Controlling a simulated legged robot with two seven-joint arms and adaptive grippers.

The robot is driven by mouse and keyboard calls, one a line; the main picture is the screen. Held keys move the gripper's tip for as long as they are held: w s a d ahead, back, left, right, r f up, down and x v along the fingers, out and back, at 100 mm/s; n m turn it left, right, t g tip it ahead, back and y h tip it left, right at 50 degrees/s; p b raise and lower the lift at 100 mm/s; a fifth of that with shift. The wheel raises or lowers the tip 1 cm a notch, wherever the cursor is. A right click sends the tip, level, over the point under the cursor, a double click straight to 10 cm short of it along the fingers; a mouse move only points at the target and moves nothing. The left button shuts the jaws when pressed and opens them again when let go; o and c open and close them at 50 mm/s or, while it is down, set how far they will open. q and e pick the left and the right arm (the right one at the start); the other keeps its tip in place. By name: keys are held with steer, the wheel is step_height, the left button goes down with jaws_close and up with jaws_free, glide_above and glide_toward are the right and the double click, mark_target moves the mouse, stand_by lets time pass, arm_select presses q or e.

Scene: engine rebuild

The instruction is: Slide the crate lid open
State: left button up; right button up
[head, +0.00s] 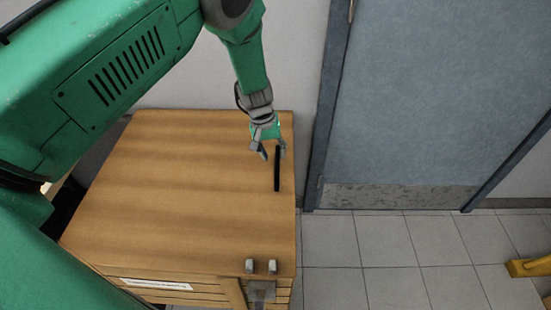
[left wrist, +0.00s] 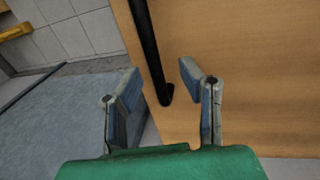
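The wooden crate lid (head: 170,190) lies flat over the top of the crate (head: 180,296); no opening shows in the visible part. A black bar handle (head: 277,175) stands on the lid near its right edge; it also shows in the left wrist view (left wrist: 148,40). My left gripper (head: 273,153) is over the far end of the handle. In the left wrist view its two fingers (left wrist: 159,78) are apart, with the handle's end between them and gaps at both sides. I cannot tell whether either finger touches it. My right gripper is not in view.
A grey metal latch (head: 260,288) with two small blocks sits at the crate's front right. A blue-grey door (head: 440,100) and wall stand behind. Tiled floor (head: 390,260) is clear to the right, with a yellow object (head: 530,267) at the far right.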

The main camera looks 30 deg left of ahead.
arm_select(q)
steer(key=shift+d+f, duration=0.15)
steer(key=shift+f, duration=0.5)
steer(key=shift+d+f, duration=0.2)
steer(key=shift+f, duration=0.05)
steer(key=shift+w+d+f, duration=0.1)
steer(key=shift+d+f, duration=0.05)
steer(key=shift+d, duration=0.3)
steer(key=shift+a, duration=0.25)
jaws_close()
steer(key=shift+a, duration=0.2)
steer(key=shift+s+a, duration=0.2)
steer(key=shift+a, duration=0.15)
steer(key=s+a, duration=0.3)
steer(key=a, duration=0.4)
steer(key=s+a+p, duration=0.1)
steer(key=s+a, duration=0.2)
steer(key=a, duration=0.4)
steer(key=s+a, duration=0.4)
steer(key=a, duration=0.3)
steer(key=shift+p, duration=0.4)
steer(key=b, duration=0.2)
glide_above(124, 165)
steer(key=shift+s+d, duration=0.1)
steer(key=shift+s, duration=0.05)
steer(key=shift+s+a, duration=0.2)
steer(key=shift+a, duration=0.35)
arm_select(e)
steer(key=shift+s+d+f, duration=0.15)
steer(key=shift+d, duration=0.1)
